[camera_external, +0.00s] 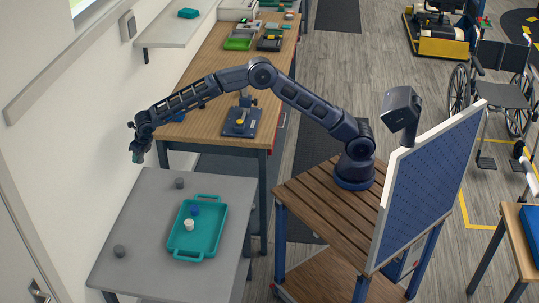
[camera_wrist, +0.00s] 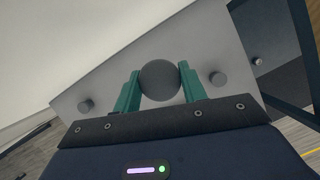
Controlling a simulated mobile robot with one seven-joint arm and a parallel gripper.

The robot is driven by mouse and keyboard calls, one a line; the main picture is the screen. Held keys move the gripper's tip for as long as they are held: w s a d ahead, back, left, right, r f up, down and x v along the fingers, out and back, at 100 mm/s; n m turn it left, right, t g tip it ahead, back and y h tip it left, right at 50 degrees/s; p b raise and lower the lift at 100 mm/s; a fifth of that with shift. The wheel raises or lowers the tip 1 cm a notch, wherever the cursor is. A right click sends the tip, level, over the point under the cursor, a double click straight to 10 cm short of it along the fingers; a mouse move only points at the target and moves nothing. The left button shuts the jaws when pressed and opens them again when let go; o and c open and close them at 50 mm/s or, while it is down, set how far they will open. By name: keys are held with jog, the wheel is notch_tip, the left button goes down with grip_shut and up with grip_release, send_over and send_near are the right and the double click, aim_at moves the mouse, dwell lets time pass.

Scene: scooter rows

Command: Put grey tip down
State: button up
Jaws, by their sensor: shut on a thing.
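My gripper (camera_external: 137,156) is raised above the back left edge of the grey table. In the wrist view its two green fingers (camera_wrist: 160,88) are shut on a round grey tip (camera_wrist: 160,80). In the outside view the held tip is too small to make out.
A teal tray (camera_external: 210,241) on the grey table (camera_external: 150,225) holds a white piece (camera_external: 189,225) and a blue piece (camera_external: 194,211). The table's left part is mostly clear. A wooden workbench (camera_external: 196,104) stands behind, and a white wall (camera_external: 90,110) is close on the left.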

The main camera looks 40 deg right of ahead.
jog(key=s+a+f+n+g+y, duration=0.15)
jog(key=s+a, duration=0.45)
jog(key=s, duration=0.6)
jog(key=s+a+f+n, duration=0.1)
jog(key=s+a+n, duration=0.35)
jog(key=s, duration=0.75)
jog(key=s+a+f, duration=0.2)
jog(key=s+a, duration=0.5)
jog(key=s, duration=0.5)
jog(key=shift+y, duration=0.25)
notch_tip(320, 180, down, 19)
jog(key=shift+s+r, duration=0.1)
jog(key=shift+s, duration=0.05)
jog(key=shift+f, duration=0.2)
jog(key=o, duration=0.9)
jog(key=shift+o, duration=0.2)
jog(key=v, duration=1.2)
jog(key=shift+r, duration=0.15)
jog(key=shift+a, duration=0.1)
